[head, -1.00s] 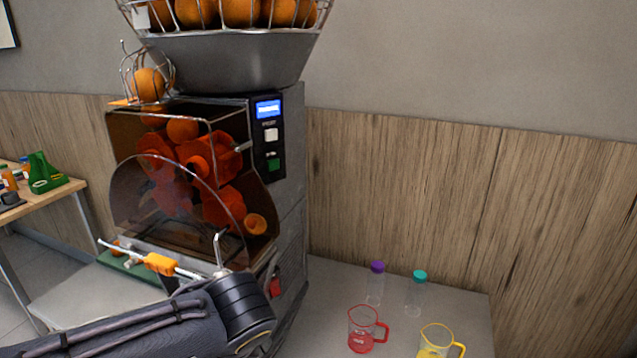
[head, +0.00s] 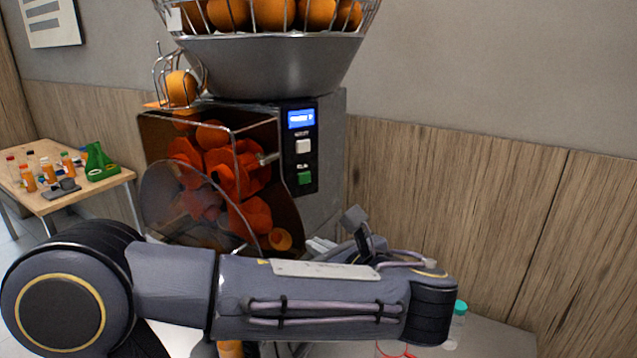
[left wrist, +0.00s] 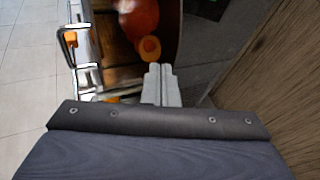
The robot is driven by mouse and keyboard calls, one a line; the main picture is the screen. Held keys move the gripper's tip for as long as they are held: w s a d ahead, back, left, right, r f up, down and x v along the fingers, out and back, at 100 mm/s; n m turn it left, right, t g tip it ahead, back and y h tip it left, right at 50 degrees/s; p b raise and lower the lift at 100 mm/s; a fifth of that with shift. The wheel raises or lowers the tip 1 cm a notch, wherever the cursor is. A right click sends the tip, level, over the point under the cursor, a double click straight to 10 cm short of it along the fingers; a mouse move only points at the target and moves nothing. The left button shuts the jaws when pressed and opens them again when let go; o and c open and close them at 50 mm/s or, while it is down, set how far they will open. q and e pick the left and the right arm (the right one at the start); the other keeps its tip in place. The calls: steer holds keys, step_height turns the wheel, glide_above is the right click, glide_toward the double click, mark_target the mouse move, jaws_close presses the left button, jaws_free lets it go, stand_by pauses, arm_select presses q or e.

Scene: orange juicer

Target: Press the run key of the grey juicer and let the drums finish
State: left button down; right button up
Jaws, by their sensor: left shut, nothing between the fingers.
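The grey juicer (head: 337,135) stands in the middle of the head view. Its black panel on the right has a lit blue display (head: 300,119), a white key (head: 303,146) and below it the green run key (head: 304,178). Orange-red drums (head: 230,165) show behind the clear cover. My left gripper (head: 320,244) is below the run key and apart from it, partly hidden by my arm. In the left wrist view its pale fingers (left wrist: 160,84) are together and empty, in front of the juicer near a cut orange (left wrist: 150,48). My right gripper is out of view.
A wire basket of oranges (head: 270,15) tops the juicer. A teal-capped bottle (head: 459,310) stands on the counter at the right, partly behind my arm. A wooden table (head: 95,193) with small bottles stands at the left.

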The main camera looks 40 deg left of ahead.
mark_target(305, 179)
arm_select(q)
steer(key=w+d+r+m+t+y, duration=0.2)
steer(key=w+d+r, duration=0.1)
steer(key=d+r, duration=0.1)
steer(key=shift+d+r, duration=0.25)
steer(key=shift+r, duration=0.5)
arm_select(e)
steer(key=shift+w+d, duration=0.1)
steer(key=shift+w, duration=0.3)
arm_select(q)
steer(key=shift+w, duration=0.1)
